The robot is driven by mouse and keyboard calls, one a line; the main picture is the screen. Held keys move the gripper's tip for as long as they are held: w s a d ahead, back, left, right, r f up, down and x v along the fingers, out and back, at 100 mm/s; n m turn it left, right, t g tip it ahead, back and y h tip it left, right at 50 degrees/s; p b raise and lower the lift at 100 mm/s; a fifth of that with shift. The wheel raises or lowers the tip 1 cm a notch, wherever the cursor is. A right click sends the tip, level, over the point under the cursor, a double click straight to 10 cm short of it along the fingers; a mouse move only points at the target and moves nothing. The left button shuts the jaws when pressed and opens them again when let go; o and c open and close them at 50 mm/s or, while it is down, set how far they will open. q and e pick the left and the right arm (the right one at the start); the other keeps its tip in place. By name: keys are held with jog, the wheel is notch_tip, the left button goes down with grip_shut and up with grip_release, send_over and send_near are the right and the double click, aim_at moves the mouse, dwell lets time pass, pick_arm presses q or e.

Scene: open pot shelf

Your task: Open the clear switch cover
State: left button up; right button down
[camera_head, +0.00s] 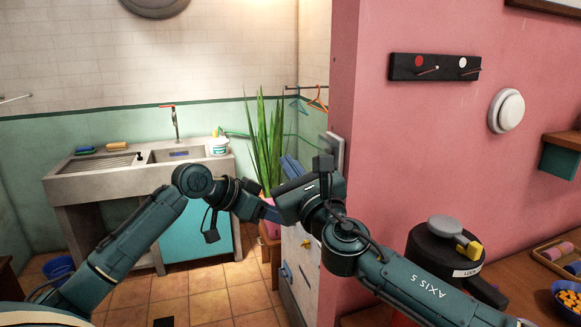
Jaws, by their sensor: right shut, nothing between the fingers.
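A pale grey, box-like fitting (337,148) sits at the edge of the pink wall and looks like the switch cover. I see it nearly edge-on, so I cannot tell how far its lid stands open. My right gripper (294,198) is shut and empty, just below and left of this fitting in the picture. Its wrist partly blocks the view, and its fingertips are hard to make out. My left gripper (267,210) reaches in from the left, and its tip overlaps the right gripper in the picture. Its fingers are too hidden to read.
The pink wall (430,150) stands close on the right, with a black hook rack (434,67) and a round white fixture (507,111). A dark pot (441,255) stands at lower right. A sink (105,167) and a plant (266,140) are behind my arms.

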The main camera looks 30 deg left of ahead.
pick_arm(q)
jog(key=s+d+f+y, duration=0.1)
jog(key=s+d+f, duration=0.15)
jog(key=f, duration=0.55)
jog(key=s+d+f+n, duration=0.15)
jog(key=d+f, duration=0.25)
jog(key=f, duration=0.4)
jog(key=s+d+f+y, duration=0.1)
jog(key=s+d+f, duration=0.2)
jog(key=f, duration=0.6)
jog(key=s+d+f, duration=0.4)
jog(key=s+d, duration=0.1)
jog(key=s, duration=0.3)
jog(key=s+d+f, duration=0.4)
jog(key=s+d, duration=0.2)
jog(key=s, duration=0.3)
jog(key=shift+s+d+t, duration=0.15)
jog(key=shift+s+t, duration=0.15)
pick_arm(e)
jog(key=shift+s+r, duration=0.15)
jog(key=shift+r, duration=0.25)
